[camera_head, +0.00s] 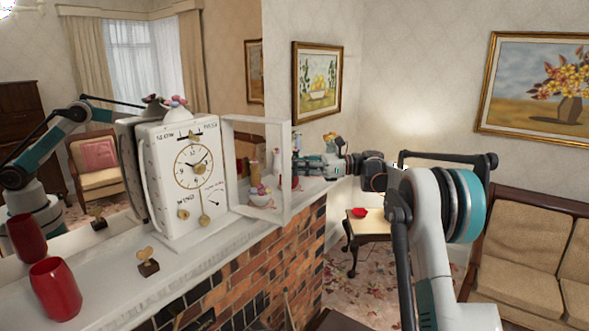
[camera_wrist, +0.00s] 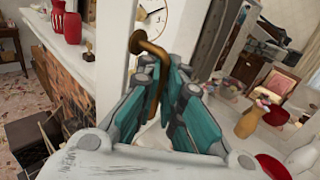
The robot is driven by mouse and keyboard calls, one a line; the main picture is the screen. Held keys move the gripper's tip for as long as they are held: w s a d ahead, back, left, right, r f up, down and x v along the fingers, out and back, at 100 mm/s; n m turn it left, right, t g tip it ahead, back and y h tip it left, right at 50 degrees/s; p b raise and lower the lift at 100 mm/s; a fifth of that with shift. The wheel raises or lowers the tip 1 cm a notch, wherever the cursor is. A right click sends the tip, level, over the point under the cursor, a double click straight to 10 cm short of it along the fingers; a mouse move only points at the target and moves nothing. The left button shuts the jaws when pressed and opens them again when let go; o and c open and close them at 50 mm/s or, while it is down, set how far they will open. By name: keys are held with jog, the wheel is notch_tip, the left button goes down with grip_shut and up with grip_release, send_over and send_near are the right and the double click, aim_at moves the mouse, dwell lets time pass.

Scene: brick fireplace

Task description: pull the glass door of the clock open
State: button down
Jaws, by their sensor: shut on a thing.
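The white clock (camera_head: 180,182) stands upright on the mantel, its round dial with brass ring facing out. Its white-framed glass door (camera_head: 285,190) is swung wide open to the right of the dial. My gripper (camera_head: 301,166) is at the outer edge of the door. In the wrist view, the teal-padded fingers of my gripper (camera_wrist: 163,88) are closed around a curved brass handle (camera_wrist: 150,47). Part of the dial shows behind it in the wrist view. In the head view the handle is hidden by the gripper and door frame.
A red vase (camera_head: 55,289) and a small brass figurine (camera_head: 148,262) stand on the mantel (camera_head: 165,283) left of the clock. Figurines (camera_head: 262,195) show through the door. A mirror behind reflects the room and my arm. A small table (camera_head: 368,222) and sofa (camera_head: 530,255) stand to the right.

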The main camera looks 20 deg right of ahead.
jog(key=shift+w, duration=0.2)
dwell(0.4)
jog(key=c, duration=1.8)
grip_release()
jog(key=shift+a, duration=0.15)
jog(key=shift+o, duration=0.2)
jog(key=shift+w+a, duration=0.1)
jog(key=shift+d, duration=0.2)
jog(key=v, duration=1.2)
jog(key=shift+a, duration=0.1)
